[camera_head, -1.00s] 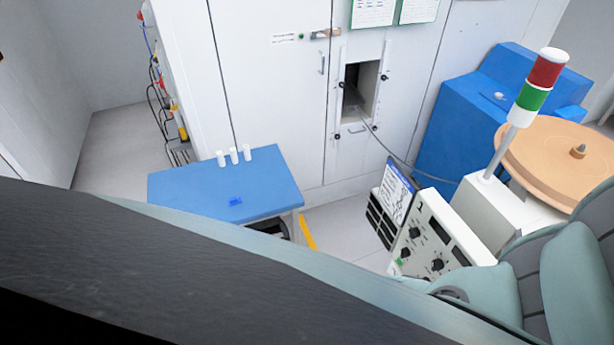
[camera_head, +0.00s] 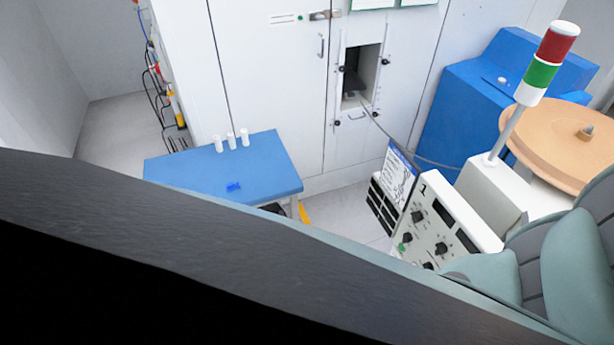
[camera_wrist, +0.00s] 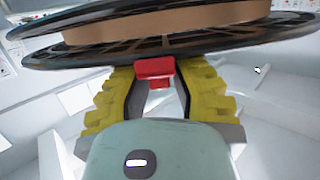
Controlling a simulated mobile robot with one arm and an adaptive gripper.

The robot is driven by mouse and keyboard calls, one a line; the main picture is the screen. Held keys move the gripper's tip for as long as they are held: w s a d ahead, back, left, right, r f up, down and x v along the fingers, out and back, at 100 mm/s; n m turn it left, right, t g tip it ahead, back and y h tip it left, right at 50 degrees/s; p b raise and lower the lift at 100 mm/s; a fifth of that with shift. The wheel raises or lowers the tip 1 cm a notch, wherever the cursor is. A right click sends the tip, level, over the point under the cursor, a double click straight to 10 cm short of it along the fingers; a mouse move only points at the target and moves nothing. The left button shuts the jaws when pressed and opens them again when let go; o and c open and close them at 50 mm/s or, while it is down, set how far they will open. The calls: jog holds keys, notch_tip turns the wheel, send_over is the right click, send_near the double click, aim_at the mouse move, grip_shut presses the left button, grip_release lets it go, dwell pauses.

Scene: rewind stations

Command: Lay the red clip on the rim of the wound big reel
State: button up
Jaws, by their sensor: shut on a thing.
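In the wrist view, my gripper (camera_wrist: 157,76) has yellow ridged fingers shut on the small red clip (camera_wrist: 154,68). The clip sits between the fingertips, its top bar facing the reel. The big reel (camera_wrist: 165,50) spans the top of this view, with black flanges and tan winding between them. The clip and fingertips are right at the near flange's lower edge; I cannot tell whether the clip touches it. My gripper, the clip and this reel's black flanges are not visible in the head view.
In the head view, a blue table (camera_head: 270,165) bears several white cylinders (camera_head: 231,140) and a small blue piece (camera_head: 233,187). A white control console (camera_head: 440,225), a red-green light tower (camera_head: 550,60), a tan disc (camera_head: 560,150) and a blue machine (camera_head: 470,100) stand at right.

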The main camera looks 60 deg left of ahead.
jog(key=o, duration=0.9)
jog(key=shift+a, duration=0.1)
jog(key=v, duration=0.7)
jog(key=shift+s+a, duration=0.1)
jog(key=shift+a, duration=0.05)
jog(key=shift+r, duration=0.1)
